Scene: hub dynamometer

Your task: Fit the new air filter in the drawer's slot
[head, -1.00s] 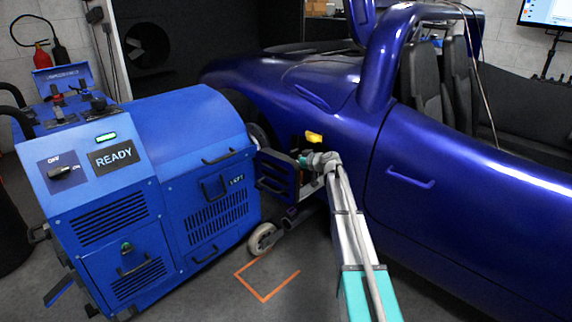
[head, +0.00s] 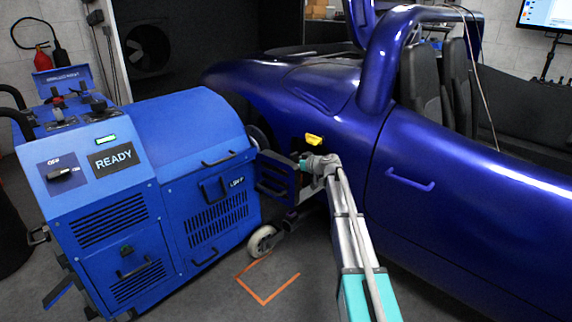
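My gripper (head: 304,164) is at the end of my arm, in the gap between the blue machine (head: 200,160) and the purple car. It is small and dark here, and its fingers cannot be made out. It is close to a dark blue slotted piece (head: 274,178) that sticks out from the machine's right side; whether this is the drawer, and whether they touch, I cannot tell. No air filter can be clearly made out. A front panel with a handle (head: 134,268) on the machine looks closed.
The purple car (head: 460,220) stands close on the right, its side near my arm. A yellow piece (head: 314,140) is on its fender just above my gripper. A caster wheel (head: 262,241) and orange floor marks (head: 268,300) lie below. The floor in front is clear.

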